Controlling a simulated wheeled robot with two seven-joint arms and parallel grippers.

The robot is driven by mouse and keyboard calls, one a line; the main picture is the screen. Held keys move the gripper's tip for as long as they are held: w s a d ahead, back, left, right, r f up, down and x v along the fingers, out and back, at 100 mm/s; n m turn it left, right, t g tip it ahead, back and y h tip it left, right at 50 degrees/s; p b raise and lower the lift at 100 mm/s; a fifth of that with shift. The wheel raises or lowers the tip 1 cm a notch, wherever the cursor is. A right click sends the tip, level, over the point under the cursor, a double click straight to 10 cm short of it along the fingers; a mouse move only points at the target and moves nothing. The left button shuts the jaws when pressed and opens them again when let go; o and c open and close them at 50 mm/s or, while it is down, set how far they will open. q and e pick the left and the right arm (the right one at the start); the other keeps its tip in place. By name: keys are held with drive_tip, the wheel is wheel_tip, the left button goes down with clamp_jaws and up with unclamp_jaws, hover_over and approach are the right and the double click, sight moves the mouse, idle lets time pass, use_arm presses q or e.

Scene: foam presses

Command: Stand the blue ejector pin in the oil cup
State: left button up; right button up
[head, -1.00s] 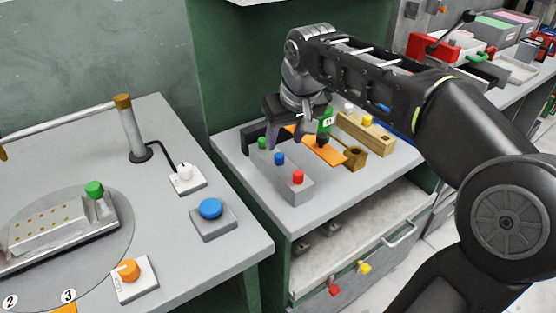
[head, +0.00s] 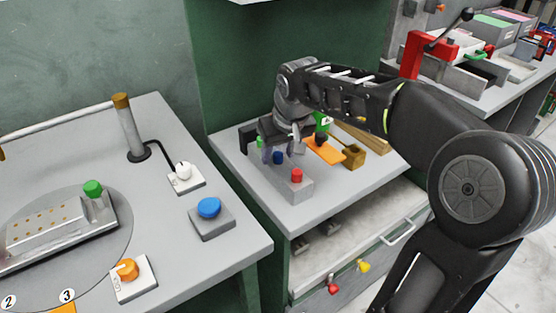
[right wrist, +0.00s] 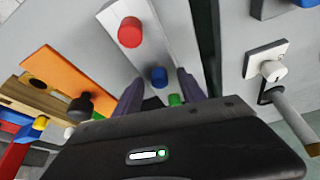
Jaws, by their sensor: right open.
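The blue ejector pin (head: 278,158) stands in a grey block (head: 292,186) between a green pin (head: 263,143) and a red pin (head: 297,175). In the right wrist view the blue pin (right wrist: 159,77) shows between my fingers. My right gripper (head: 279,147) is open and points down over the block, its fingers on either side near the blue and green pins. I cannot tell whether they touch anything. The brass oil cup (head: 353,156) stands on the bench to the right of the block, by the orange mat's end. My left gripper is not in view.
A wooden rack (head: 365,138) lies behind the cup. A press table with a blue button (head: 209,207) stands to the left.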

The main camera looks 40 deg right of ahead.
drive_tip(key=shift+c, duration=0.2)
idle(0.4)
clamp_jaws()
idle(0.3)
